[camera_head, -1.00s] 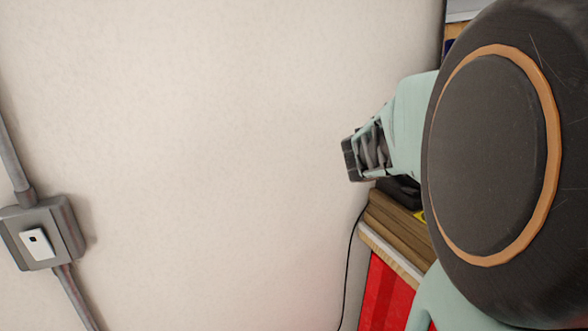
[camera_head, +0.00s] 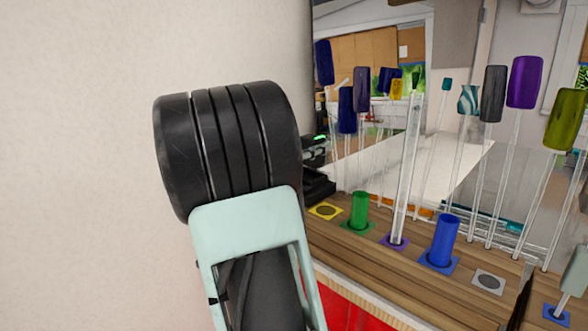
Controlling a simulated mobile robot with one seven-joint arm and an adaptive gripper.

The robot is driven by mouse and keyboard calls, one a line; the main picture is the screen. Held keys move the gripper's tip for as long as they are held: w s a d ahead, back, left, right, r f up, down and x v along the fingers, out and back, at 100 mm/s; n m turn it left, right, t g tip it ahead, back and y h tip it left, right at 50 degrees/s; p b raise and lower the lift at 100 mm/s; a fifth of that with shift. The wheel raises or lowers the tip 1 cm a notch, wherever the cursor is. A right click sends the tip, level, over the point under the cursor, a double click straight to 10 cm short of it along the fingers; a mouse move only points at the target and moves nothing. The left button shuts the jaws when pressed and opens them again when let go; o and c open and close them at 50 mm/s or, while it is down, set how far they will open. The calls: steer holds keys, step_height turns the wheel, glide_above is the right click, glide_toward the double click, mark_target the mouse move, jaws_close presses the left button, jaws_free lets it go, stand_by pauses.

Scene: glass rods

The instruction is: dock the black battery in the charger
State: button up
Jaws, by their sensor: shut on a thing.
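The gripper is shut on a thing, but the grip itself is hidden. Just right of the block, beside the wall, a small black device with a green light (camera_head: 318,150) is partly covered. It may be the charger; no slot in it can be made out.
A wooden board (camera_head: 345,250) on the right carries several colored sockets, including a green cylinder (camera_head: 359,211) and a blue cylinder (camera_head: 443,240). Tall, thin glass rods with colored ends crowd behind them, including a purple one (camera_head: 525,82). The plain wall (camera_head: 80,150) at left is bare.

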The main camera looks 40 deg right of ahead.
mark_target(308, 161)
steer(key=shift+w+f, duration=0.3)
steer(key=shift+f, duration=0.05)
steer(key=f+b, duration=0.2)
steer(key=f, duration=0.1)
steer(key=shift+w, duration=0.35)
steer(key=shift+f+b, duration=0.35)
steer(key=shift+b, duration=0.1)
steer(key=shift+f, duration=0.15)
steer(key=o, duration=1.6)
